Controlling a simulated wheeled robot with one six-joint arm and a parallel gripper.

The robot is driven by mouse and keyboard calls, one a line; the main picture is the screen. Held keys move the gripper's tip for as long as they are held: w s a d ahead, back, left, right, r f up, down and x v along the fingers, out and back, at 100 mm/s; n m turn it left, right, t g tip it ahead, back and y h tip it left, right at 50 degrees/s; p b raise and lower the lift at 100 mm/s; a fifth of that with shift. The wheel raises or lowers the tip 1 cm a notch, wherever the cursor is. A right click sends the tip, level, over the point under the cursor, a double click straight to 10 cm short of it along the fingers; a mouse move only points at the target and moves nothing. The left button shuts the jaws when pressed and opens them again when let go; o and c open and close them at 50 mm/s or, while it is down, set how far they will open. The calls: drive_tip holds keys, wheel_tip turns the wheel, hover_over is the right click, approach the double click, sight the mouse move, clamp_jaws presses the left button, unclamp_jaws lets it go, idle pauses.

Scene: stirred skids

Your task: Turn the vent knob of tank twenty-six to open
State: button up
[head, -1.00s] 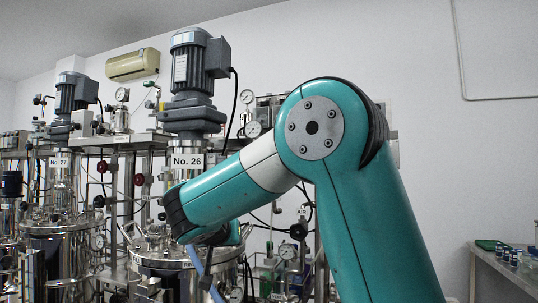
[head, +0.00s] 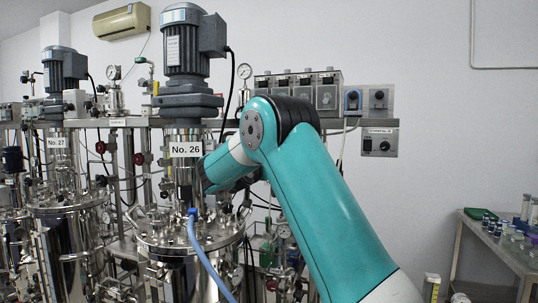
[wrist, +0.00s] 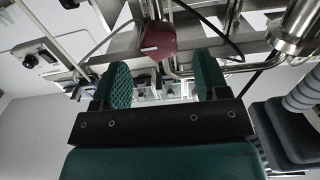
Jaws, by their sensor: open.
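Tank twenty-six (head: 190,242) is a shiny steel vessel under a grey motor, with a "No. 26" label (head: 185,150). My gripper (wrist: 162,72) shows in the wrist view with its two green ridged fingers apart and nothing held between them. A dark red knob (wrist: 158,42) with a white line lies just beyond the fingertips, roughly centred between them; I see no contact. In the head view my arm hides the gripper and this knob, so I cannot tell from there which fitting it is.
Steel pipes (wrist: 185,72) and dark cables run close around the knob in the wrist view. A blue hose (head: 203,258) hangs in front of tank twenty-six. Tank twenty-seven (head: 68,240) stands to the left. A side table (head: 497,250) with small bottles is at the right.

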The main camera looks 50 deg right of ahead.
drive_tip(key=p+x, duration=0.2)
drive_tip(key=x, duration=0.3)
drive_tip(key=shift+d, duration=0.1)
drive_tip(key=c, duration=0.9)
